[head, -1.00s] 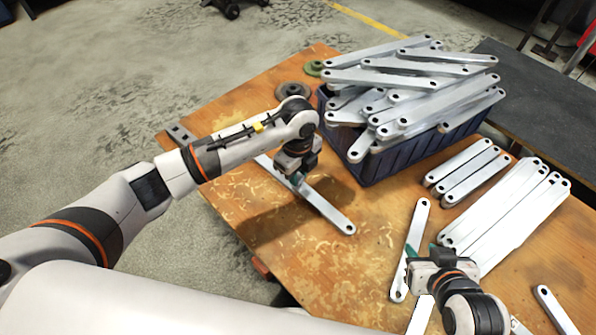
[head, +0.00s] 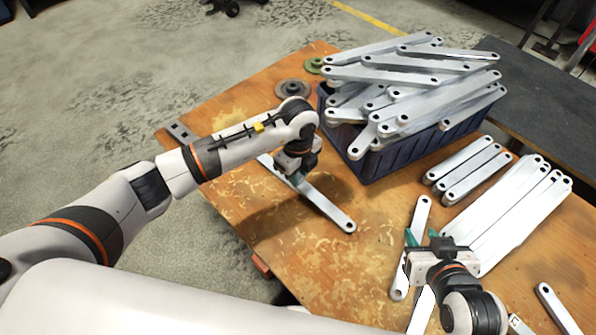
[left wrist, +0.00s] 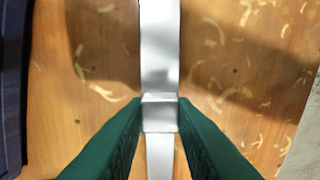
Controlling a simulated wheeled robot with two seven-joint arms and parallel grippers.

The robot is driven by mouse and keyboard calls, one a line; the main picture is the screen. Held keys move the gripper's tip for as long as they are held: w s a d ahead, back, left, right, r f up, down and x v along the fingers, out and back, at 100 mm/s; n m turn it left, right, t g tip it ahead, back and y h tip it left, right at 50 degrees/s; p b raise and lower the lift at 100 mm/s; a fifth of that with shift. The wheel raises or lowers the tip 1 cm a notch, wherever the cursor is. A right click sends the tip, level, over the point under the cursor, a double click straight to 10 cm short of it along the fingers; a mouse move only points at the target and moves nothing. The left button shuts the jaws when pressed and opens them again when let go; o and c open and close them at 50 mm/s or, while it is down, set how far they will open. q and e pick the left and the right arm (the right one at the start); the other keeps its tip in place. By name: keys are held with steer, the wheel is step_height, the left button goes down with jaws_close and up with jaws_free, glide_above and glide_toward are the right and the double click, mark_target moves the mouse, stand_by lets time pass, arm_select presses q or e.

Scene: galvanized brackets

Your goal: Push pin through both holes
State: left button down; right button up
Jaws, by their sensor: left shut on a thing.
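My left gripper (head: 293,178) is low over the middle of the table. It is shut on a long galvanized bracket (head: 328,207), which has a hole at its near right end. In the left wrist view the green fingers (left wrist: 160,112) press the sides of the bracket (left wrist: 160,45), with a short block-like step between the fingertips. My right gripper (head: 422,238) is at the lower right with its teal fingers apart. It is over or beside a single bracket (head: 420,213); whether it touches is unclear. I cannot make out a pin.
A blue crate (head: 385,165) heaped with brackets stands at the back. Brackets lie in rows (head: 515,210) at the right, with a short row (head: 467,168) behind. Round discs (head: 292,88) sit by the far edge. The table's (head: 330,270) front middle is clear.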

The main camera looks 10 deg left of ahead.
arm_select(q)
steer(key=shift+f, duration=0.15)
arm_select(e)
steer(key=shift+w+a+r, duration=0.15)
steer(key=shift+w+r, duration=0.1)
steer(key=shift+r+t, duration=0.1)
steer(key=shift+t, duration=0.2)
arm_select(q)
steer(key=c, duration=1.1)
jaws_free()
steer(key=shift+c, duration=0.2)
steer(key=shift+r, duration=0.2)
arm_select(e)
steer(key=s+d+f+g+p, duration=0.1)
steer(key=s+g, duration=0.1)
steer(key=s, duration=0.1)
steer(key=s+d+f+g+h+p, duration=0.1)
steer(key=s+f+g, duration=0.1)
steer(key=s+g, duration=0.1)
steer(key=s+d+f+g+p, duration=0.1)
steer(key=s+d+g, duration=0.1)
steer(key=s, duration=0.3)
steer(key=shift+f+g+h, duration=0.3)
steer(key=shift+f+h, duration=0.1)
arm_select(q)
step_height(320, 180, up, 12)
steer(key=shift+f, duration=0.2)
arm_select(e)
steer(key=shift+a, duration=0.1)
